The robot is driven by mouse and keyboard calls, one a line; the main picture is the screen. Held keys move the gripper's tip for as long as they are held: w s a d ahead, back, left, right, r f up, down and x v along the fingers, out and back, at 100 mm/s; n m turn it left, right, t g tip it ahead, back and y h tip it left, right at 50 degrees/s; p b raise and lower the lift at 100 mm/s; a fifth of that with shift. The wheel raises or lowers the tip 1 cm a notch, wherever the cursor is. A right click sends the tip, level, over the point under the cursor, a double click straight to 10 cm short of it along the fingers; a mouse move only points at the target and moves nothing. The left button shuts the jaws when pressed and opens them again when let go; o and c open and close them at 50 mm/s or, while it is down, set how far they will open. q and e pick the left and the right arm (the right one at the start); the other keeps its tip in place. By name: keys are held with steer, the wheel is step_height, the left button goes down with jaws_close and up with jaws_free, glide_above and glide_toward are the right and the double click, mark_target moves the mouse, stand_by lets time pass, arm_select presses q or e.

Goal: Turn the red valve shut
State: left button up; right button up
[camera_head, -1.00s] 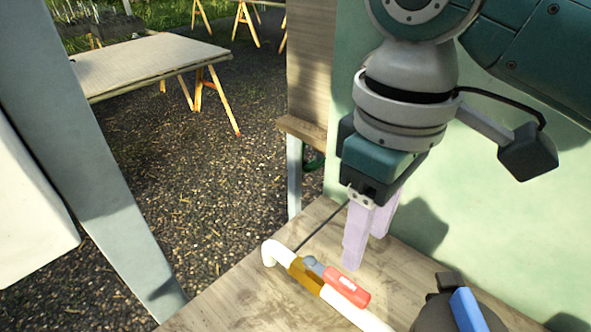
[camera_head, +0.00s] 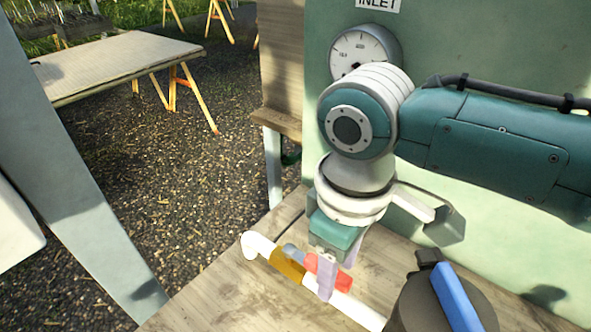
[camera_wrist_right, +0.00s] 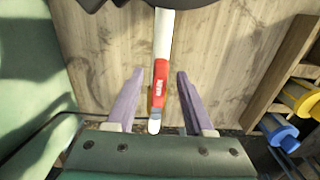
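The red valve handle (camera_head: 343,280) lies along a white pipe (camera_head: 358,310) with a brass-coloured valve body (camera_head: 288,263), low over the wooden bench. It also shows in the right wrist view (camera_wrist_right: 159,85), between the two pale purple fingers. My right gripper (camera_head: 337,281) points down over the handle, one finger on each side. The fingers are apart, with visible gaps to the handle in the right wrist view (camera_wrist_right: 160,74). In the head view the near finger covers part of the handle. My left gripper is not in view.
A dark cylinder with a blue handle (camera_head: 456,298) stands right of the pipe. A green panel (camera_head: 320,110) with a round gauge (camera_head: 358,54) rises behind. Blue (camera_wrist_right: 283,133) and yellow (camera_wrist_right: 302,98) round parts show in the right wrist view. The bench (camera_head: 215,300) is clear at front left.

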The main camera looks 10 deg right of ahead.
jaws_close()
stand_by(1.3)
